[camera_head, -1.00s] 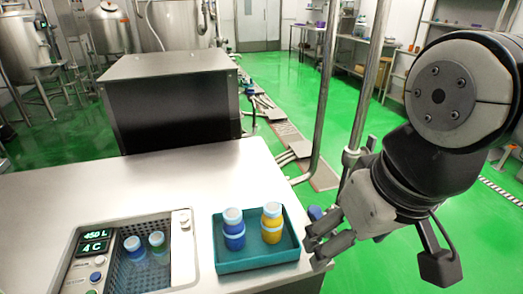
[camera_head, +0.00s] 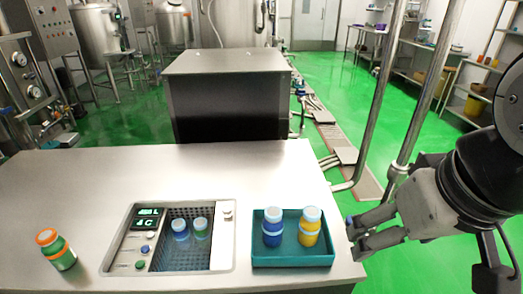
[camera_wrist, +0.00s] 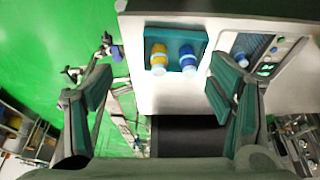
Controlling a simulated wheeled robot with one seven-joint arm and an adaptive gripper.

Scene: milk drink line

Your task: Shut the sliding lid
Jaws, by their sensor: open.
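A sunken chiller well (camera_head: 165,262) is set into the steel counter, with two bottles, a blue one (camera_head: 181,232) and a green one (camera_head: 200,229), standing in its perforated basket. The well's inside shows from above. A light strip with a small raised knob (camera_head: 227,209) lies along its right side; whether this is the sliding lid's edge, I cannot tell. My gripper (camera_head: 372,232) is right of the counter's right edge, apart from the well and empty. In the wrist view my gripper (camera_wrist: 160,95) has its fingers wide apart, with the well (camera_wrist: 255,46) at the upper right.
A teal tray (camera_head: 292,262) holds a blue bottle (camera_head: 272,228) and a yellow bottle (camera_head: 310,226), between the well and my gripper. An orange-capped green bottle (camera_head: 57,251) stands on the left of the counter. A dark steel box (camera_head: 228,105) stands behind; metal poles (camera_head: 405,130) rise at right.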

